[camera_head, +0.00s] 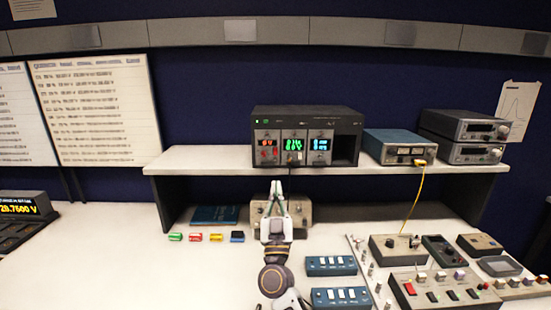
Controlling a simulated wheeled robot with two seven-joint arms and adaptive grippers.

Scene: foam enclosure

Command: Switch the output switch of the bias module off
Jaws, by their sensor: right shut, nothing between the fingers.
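A black instrument rack (346,123) stands on the white shelf. It holds three plug-in modules side by side: a left one with a red display (267,148), a middle one with a green display (293,146) and a right one with a blue display (320,147). I cannot read which is the bias module, and the output switch is too small to make out. My right gripper (276,184) is shut and empty, pointing up just below the shelf's front edge, under the left and middle modules. My left gripper is not in view.
A blue-grey instrument (385,148) with a yellow cable (416,194) and two stacked grey units (463,154) stand right of the rack. A beige box (301,217) sits behind my gripper. Blue switch boxes (331,265) and control boxes crowd the right; the left bench is clearer.

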